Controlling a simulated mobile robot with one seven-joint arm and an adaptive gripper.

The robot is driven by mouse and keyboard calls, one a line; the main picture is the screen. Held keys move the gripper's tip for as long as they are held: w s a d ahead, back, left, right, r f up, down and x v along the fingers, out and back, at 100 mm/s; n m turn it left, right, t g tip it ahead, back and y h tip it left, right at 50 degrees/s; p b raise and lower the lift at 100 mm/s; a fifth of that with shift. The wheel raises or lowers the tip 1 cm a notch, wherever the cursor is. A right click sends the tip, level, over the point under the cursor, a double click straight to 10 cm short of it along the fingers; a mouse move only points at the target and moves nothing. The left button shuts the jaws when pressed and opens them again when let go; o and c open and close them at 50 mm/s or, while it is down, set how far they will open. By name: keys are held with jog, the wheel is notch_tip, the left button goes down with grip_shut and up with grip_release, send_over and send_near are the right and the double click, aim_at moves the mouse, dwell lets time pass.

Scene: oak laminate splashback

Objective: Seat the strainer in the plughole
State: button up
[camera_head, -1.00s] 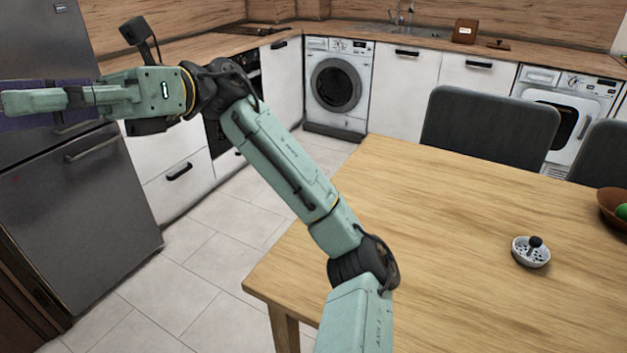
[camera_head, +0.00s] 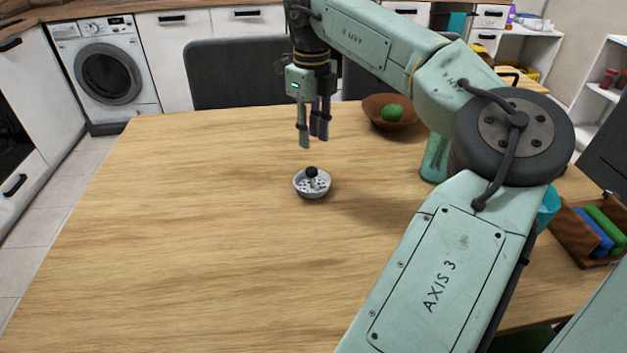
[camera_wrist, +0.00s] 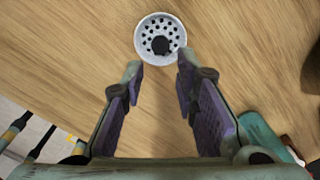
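The strainer (camera_head: 312,184) is a small white perforated cup with a black knob, upright on the wooden table (camera_head: 180,240). It also shows at the top of the wrist view (camera_wrist: 160,40). My gripper (camera_head: 312,140) points down above the table, a little above and behind the strainer in the head view. In the wrist view my gripper (camera_wrist: 160,70) has its two fingers apart with nothing between them, and the strainer lies just beyond the fingertips. The plughole is not in view in either current frame.
A wooden box (camera_head: 590,240) with coloured items is at the right. Dark chairs (camera_head: 235,75) stand behind the table. The table's left and front are clear.

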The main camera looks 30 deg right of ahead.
aim_at(312, 169)
notch_tip(312, 169, down, 11)
jog(key=shift+r+p, duration=0.2)
jog(key=shift+p, duration=0.85)
jog(key=shift+c, duration=0.4)
grip_shut()
